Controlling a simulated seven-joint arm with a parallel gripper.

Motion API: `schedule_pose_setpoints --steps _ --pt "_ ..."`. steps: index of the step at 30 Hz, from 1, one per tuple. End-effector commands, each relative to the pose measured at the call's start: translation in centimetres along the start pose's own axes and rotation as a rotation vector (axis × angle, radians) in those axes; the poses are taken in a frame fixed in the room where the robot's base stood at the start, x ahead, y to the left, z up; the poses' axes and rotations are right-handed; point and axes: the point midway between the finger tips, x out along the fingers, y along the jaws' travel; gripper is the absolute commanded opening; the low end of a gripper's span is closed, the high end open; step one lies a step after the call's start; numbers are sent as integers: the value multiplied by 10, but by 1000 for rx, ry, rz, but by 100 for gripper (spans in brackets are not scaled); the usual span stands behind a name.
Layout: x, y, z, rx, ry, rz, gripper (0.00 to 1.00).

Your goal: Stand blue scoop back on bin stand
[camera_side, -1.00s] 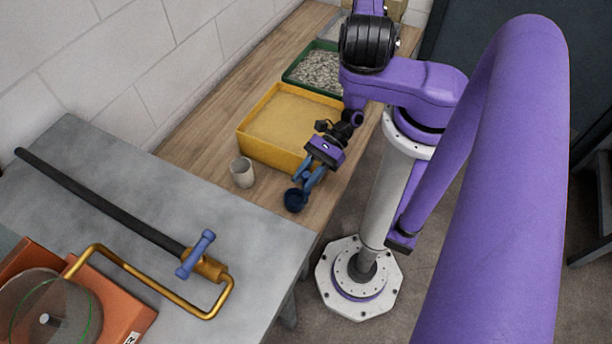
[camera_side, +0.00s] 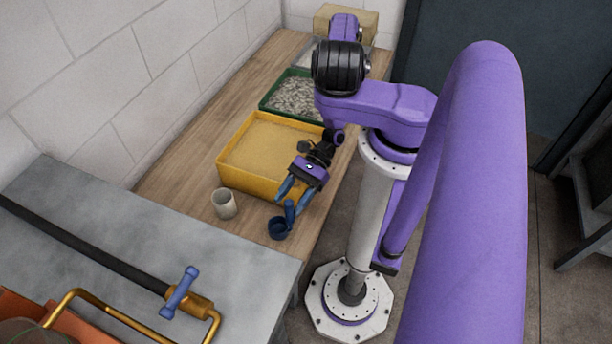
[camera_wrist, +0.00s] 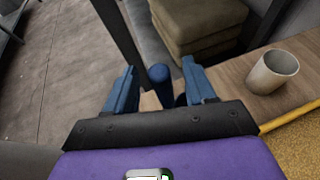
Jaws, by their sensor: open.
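The blue scoop (camera_side: 278,230) stands at the near end of the wooden bench, close to its right edge, with its round bowl down and its handle upright. My gripper (camera_side: 290,203) is open, with one blue finger on each side of the handle's top. In the wrist view the scoop handle (camera_wrist: 161,76) shows between the open fingers, with a visible gap on both sides. Its bowl is mostly hidden there by my gripper. I cannot pick out a separate stand under the scoop.
A beige cup (camera_side: 224,204) stands left of the scoop. A yellow bin (camera_side: 232,178) of sandy grain is behind, then a green tray (camera_side: 266,104) of pale pieces. A grey table (camera_side: 110,215) with a black bar and brass handle is at the near left.

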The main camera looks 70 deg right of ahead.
Motion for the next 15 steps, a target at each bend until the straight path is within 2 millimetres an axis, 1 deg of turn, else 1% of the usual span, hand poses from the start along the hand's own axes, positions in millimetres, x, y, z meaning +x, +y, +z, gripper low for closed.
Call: schedule_pose_setpoints --steps 1,9,15 --pt "-9 -1 -1 0 3 -5 55" --pt "-59 -1 -1 0 5 -5 55" --pt "-89 0 -1 -1 4 -3 55"
